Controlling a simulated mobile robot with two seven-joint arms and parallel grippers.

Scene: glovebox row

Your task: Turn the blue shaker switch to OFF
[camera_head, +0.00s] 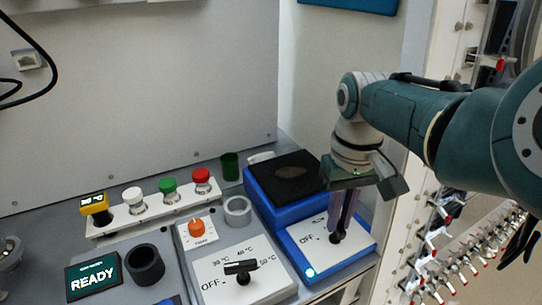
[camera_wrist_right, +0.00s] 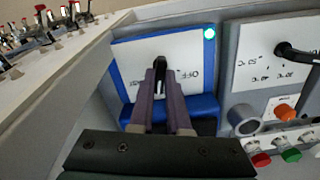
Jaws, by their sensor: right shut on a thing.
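The blue shaker (camera_head: 257,196) stands at the right end of the bench, with a black top pad and a white sloped panel. Its black switch knob (camera_head: 338,239) is on that panel and also shows in the wrist view (camera_wrist_right: 160,62). My right gripper (camera_head: 342,228) comes down from above, its purple fingers shut on the knob; they also show in the wrist view (camera_wrist_right: 163,78). The fingers hide part of the knob, so its exact setting is unclear. An OFF label (camera_head: 307,238) is printed left of the knob in the head view. A green light (camera_head: 310,272) glows on the panel. My left gripper is not in view.
Left of the shaker is a grey unit with a black-handled dial (camera_head: 241,268) and an orange knob (camera_head: 196,227). A grey ring (camera_head: 237,211), a green cup (camera_head: 230,166) and a row of coloured buttons (camera_head: 168,186) stand nearby.

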